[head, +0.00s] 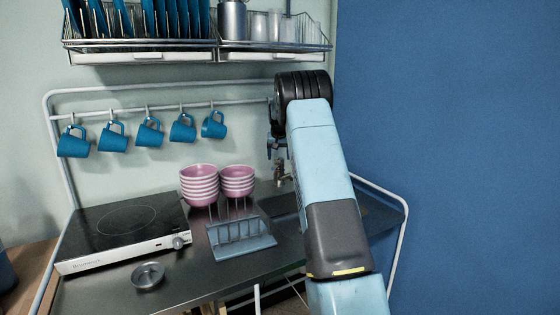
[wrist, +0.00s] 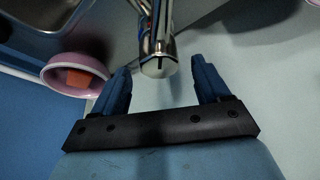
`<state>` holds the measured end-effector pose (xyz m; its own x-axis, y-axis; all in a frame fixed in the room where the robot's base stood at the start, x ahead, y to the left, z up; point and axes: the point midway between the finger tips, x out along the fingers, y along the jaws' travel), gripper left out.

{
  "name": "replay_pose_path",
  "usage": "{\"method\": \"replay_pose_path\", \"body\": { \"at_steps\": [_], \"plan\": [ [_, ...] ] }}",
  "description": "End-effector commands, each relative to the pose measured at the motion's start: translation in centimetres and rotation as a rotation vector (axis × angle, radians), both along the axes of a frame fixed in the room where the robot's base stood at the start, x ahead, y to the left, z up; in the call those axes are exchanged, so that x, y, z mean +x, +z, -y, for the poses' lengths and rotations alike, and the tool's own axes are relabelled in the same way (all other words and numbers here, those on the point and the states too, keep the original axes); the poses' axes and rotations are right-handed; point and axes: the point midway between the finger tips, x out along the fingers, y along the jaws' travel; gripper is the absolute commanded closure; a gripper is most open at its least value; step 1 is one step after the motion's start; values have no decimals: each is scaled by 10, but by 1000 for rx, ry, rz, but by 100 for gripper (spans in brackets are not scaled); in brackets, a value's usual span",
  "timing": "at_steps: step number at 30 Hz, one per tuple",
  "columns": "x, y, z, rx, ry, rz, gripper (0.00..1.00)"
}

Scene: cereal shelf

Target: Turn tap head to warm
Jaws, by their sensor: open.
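The chrome tap shows at the top middle of the wrist view (wrist: 157,50), its rounded end pointing toward my gripper. In the head view a small part of the tap (head: 281,173) shows behind the counter, right of the pink bowls. My gripper (wrist: 160,68) has its two blue fingers spread, one on each side of the tap's end, with gaps on both sides and nothing held. In the head view my gripper (head: 277,150) is above the tap, partly hidden by my arm. The tap head's warm or cold setting cannot be told.
Two stacks of pink bowls (head: 199,186) stand left of the tap, behind a blue-grey dish rack (head: 240,240). A hob (head: 125,222) is at the left. Blue mugs (head: 149,131) hang from a rail. A wire shelf (head: 195,45) is above. A sink (wrist: 40,15) shows at upper left.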

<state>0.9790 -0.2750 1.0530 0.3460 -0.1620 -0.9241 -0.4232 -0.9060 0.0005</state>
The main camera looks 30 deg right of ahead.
Motion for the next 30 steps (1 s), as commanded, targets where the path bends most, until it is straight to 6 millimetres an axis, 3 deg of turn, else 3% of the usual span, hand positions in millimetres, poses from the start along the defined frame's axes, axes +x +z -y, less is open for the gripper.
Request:
{"method": "replay_pose_path", "body": {
  "at_steps": [7,19,30],
  "plan": [
    [9,-23,4,0,0,1,25],
    [11,-28,5,0,0,0,26],
    [10,-28,6,0,-1,0,61]
  ]
}}
